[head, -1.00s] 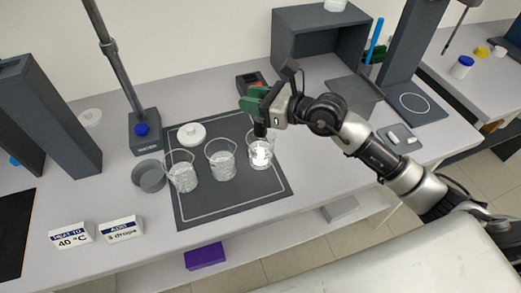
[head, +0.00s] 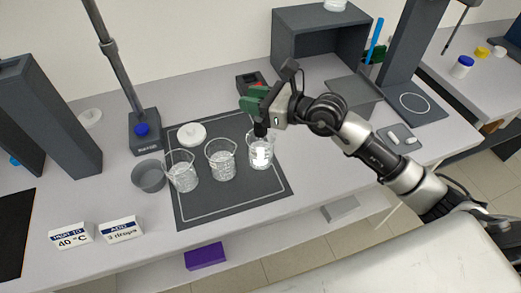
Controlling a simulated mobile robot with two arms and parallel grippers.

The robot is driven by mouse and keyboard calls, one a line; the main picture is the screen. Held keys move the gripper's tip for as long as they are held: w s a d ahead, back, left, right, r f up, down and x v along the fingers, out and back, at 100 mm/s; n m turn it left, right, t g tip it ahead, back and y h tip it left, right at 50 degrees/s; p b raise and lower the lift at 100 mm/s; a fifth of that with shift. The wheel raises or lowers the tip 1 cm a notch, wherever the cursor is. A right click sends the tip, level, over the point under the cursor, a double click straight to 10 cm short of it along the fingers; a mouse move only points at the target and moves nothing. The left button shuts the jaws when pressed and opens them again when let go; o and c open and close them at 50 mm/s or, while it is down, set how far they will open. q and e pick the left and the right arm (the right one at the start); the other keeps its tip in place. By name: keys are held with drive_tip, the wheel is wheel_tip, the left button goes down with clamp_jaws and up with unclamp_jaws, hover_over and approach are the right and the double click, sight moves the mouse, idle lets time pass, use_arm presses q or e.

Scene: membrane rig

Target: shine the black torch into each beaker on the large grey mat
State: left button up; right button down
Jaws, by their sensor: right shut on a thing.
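Three glass beakers stand in a row on the large grey mat (head: 235,198): a left beaker (head: 183,176), a middle beaker (head: 222,162) and a right beaker (head: 261,153). My right gripper (head: 259,107) is shut on the black torch (head: 261,129), which points down at the mouth of the right beaker. A bright white glow shows inside that beaker. The left and middle beakers hold clear contents and are not lit. The gripper hides most of the torch's upper part. My left gripper is not in view.
A white lid (head: 191,134) lies at the mat's back left. A grey dish (head: 149,175) stands left of the mat, near the stand base (head: 145,131). Two label cards (head: 122,230) stand at the front left. A dark shelf box (head: 318,42) stands behind.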

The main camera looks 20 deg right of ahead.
wheel_tip(320, 180, up, 3)
drive_tip(key=p, duration=0.2)
drive_tip(key=shift+p, duration=0.35)
